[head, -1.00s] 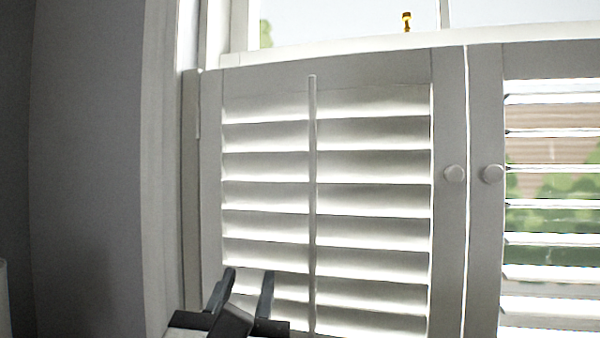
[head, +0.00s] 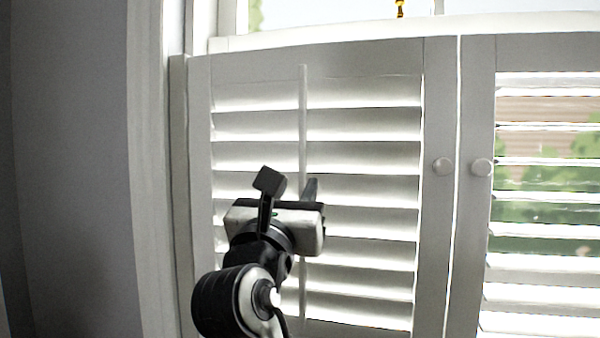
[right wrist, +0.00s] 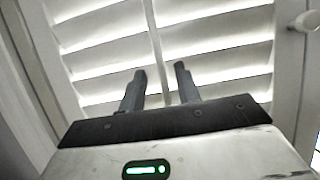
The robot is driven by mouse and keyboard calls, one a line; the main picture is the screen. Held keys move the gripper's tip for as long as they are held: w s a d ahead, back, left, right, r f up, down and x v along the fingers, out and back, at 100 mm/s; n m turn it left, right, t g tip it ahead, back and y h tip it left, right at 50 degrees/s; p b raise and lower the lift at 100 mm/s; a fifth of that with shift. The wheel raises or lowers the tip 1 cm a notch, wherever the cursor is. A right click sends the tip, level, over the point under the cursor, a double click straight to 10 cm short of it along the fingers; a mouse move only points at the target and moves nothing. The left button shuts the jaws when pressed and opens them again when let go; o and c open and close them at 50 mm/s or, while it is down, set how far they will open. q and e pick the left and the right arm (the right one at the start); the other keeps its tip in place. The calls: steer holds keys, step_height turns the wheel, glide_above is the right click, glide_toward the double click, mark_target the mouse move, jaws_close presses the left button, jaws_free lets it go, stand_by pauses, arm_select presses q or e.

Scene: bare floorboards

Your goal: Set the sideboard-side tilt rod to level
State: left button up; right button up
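The tilt rod (head: 303,120) is a thin, pale, upright bar down the middle of the left shutter panel (head: 437,110). Its louvres (head: 362,157) are tilted and hide the view outside. My right gripper (head: 290,181) is open in front of the panel, its fingers on either side of the rod in the picture and partly hiding it. In the right wrist view, the rod (right wrist: 153,35) runs up between the open fingers of the gripper (right wrist: 159,70), and no finger visibly presses it. Whether the fingertips reach the rod's depth is unclear. My left gripper is not in view.
The right shutter panel (head: 473,230) has louvres open enough to show greenery and brick outside. Two round knobs, one left (head: 442,167) and one right (head: 481,167), sit where the panels meet. A grey wall (head: 75,170) stands at the left.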

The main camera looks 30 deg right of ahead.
mark_target(301, 176)
steer(key=shift+x, duration=1.8)
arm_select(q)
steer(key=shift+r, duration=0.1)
arm_select(e)
jaws_close()
steer(key=shift+f, duration=0.15)
